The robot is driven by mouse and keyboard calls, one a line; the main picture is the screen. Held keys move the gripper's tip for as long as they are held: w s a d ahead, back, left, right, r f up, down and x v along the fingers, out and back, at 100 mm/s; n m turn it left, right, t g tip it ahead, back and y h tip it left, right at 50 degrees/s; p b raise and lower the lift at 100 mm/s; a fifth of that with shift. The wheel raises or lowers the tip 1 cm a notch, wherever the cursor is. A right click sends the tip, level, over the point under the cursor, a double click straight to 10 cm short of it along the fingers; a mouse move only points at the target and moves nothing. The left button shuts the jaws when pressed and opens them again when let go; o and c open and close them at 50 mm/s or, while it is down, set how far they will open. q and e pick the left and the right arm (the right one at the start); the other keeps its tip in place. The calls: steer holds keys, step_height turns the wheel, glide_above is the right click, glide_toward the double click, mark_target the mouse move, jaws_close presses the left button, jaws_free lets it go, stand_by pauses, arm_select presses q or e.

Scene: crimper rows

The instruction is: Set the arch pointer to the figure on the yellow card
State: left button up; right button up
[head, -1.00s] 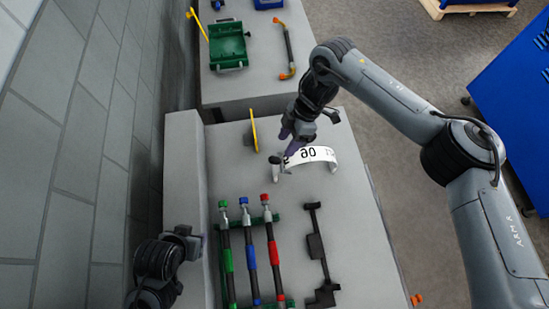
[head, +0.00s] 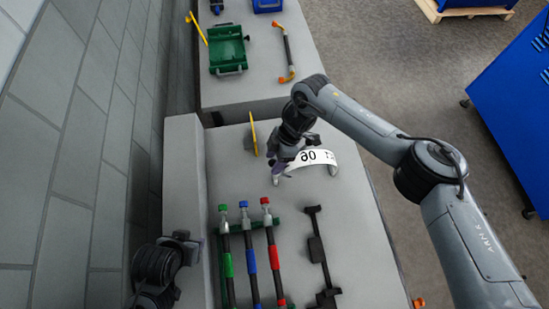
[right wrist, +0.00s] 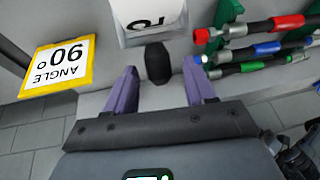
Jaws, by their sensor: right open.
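The yellow card (right wrist: 56,68) reads "ANGLE 90°", upside down in the right wrist view; in the head view the card (head: 254,138) shows nearly edge-on. The white arch (head: 318,157) stands on the bench, with printed figures partly legible; its edge also shows in the right wrist view (right wrist: 150,14). A dark rounded knob (right wrist: 157,63), seemingly part of the arch pointer, lies between the spread purple fingers of my right gripper (right wrist: 160,82). My right gripper (head: 280,170) is open at the arch's left end and hides the pointer's angle. My left gripper (head: 188,242) is at lower left, its jaws unclear.
A green rack (head: 221,240) holds tools with green, blue and red grips in front of the arch. A black bar-shaped tool (head: 316,248) lies to their right. A green tray (head: 228,48) sits on the farther bench. A wall bounds the left side.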

steer(key=shift+f, duration=0.15)
steer(key=shift+c, duration=0.2)
jaws_close()
